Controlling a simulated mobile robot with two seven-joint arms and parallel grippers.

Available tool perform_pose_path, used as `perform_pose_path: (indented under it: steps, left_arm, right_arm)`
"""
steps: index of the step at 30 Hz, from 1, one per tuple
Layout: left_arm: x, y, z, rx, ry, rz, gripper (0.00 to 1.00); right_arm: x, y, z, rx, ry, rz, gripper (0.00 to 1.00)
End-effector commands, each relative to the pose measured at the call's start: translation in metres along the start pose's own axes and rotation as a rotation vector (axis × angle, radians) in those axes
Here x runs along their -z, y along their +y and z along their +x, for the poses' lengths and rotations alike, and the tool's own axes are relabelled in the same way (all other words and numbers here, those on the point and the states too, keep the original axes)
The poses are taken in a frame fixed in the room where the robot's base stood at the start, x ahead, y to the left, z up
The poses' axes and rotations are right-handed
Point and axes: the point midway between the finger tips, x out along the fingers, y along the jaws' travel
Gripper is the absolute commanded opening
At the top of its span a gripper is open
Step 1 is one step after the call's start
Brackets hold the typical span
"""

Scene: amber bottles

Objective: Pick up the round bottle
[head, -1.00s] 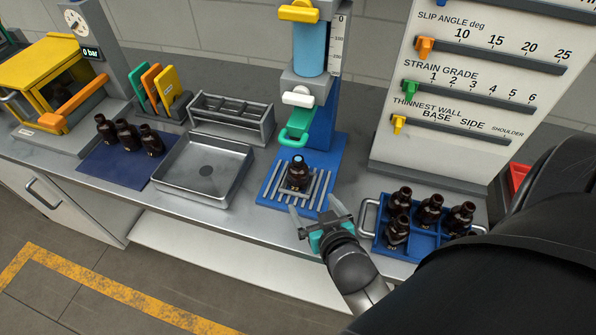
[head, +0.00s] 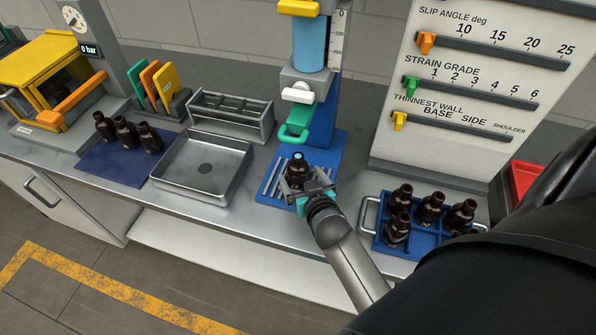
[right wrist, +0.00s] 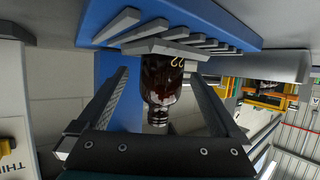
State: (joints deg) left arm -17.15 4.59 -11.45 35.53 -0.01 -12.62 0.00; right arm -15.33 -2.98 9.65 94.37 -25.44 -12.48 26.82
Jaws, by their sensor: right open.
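A round dark amber bottle (head: 297,168) stands upright on the slatted plate of the blue press stand (head: 270,187). My right gripper (head: 305,190) is at the bottle from the front, with its jaws open. In the right wrist view the bottle (right wrist: 160,80) appears upside down between the two open fingers (right wrist: 160,95), with a visible gap on each side. The bottle's base rests on the slats at the top of that picture. My left gripper is not in view.
The green clamp (head: 295,130) of the press hangs just above the bottle. A blue crate (head: 370,222) with several amber bottles stands at the right. A metal tray (head: 172,178) is at the left, and several bottles stand on a dark blue mat (head: 97,170).

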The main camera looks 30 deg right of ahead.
Motion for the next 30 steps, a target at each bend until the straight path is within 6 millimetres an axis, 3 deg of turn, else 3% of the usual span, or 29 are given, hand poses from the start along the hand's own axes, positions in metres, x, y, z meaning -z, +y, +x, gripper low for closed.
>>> perform_pose_path:
  steps: [13,23,30]
  left_arm:
    - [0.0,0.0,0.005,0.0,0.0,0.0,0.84]
    - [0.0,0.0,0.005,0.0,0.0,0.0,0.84]
    - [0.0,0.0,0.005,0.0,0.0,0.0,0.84]
  right_arm:
    - [0.004,-0.002,0.047,0.0,0.0,0.0,1.0]
    - [0.004,-0.002,0.053,0.0,0.0,0.0,1.0]
    - [0.004,-0.002,0.052,0.0,0.0,0.0,0.76]
